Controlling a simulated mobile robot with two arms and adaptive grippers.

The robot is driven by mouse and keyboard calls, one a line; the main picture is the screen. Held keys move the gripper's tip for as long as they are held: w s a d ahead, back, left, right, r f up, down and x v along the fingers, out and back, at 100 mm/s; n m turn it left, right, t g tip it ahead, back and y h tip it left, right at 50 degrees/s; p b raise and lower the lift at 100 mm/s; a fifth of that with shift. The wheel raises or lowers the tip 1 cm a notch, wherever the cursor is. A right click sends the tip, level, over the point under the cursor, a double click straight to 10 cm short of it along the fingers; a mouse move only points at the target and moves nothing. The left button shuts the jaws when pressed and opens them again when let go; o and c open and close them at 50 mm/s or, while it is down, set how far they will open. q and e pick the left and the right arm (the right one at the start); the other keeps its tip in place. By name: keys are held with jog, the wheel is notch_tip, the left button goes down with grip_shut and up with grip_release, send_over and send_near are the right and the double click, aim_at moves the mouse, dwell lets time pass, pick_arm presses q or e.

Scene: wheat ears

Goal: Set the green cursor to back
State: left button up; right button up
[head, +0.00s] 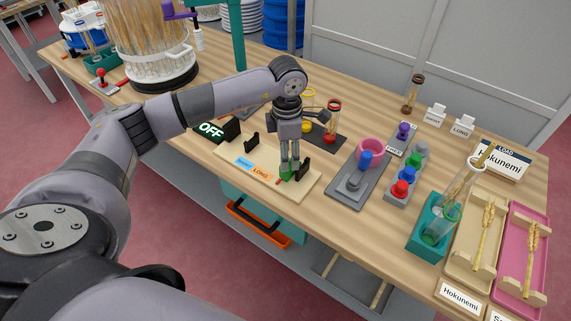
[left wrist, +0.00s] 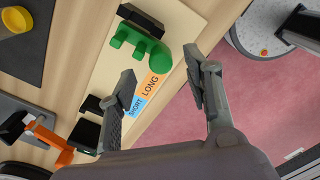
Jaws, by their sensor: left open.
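The green cursor (head: 287,174) sits at the right part of a beige board (head: 304,189) near the table's front edge. In the left wrist view the green cursor (left wrist: 140,43) shows a round knob and short pegs, beside a black block. The board carries an orange LONG label (head: 262,173) and a blue SHORT label (head: 243,162). My left gripper (head: 289,166) is open above the green cursor. In the left wrist view its fingertips (left wrist: 161,68) stand apart, with the round knob between them in the picture. Contact cannot be told. My right gripper is not in view.
Black blocks (head: 252,141) (head: 303,168) stand on the board. An OFF sign (head: 212,131) lies to the left. Beyond are a teal tube holder (head: 427,243) and trays with wheat ears.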

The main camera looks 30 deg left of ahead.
pick_arm(q)
notch_tip(320, 180, up, 6)
jog(key=shift+s+r, duration=0.2)
jog(key=shift+s, duration=0.1)
jog(key=shift+a, duration=0.15)
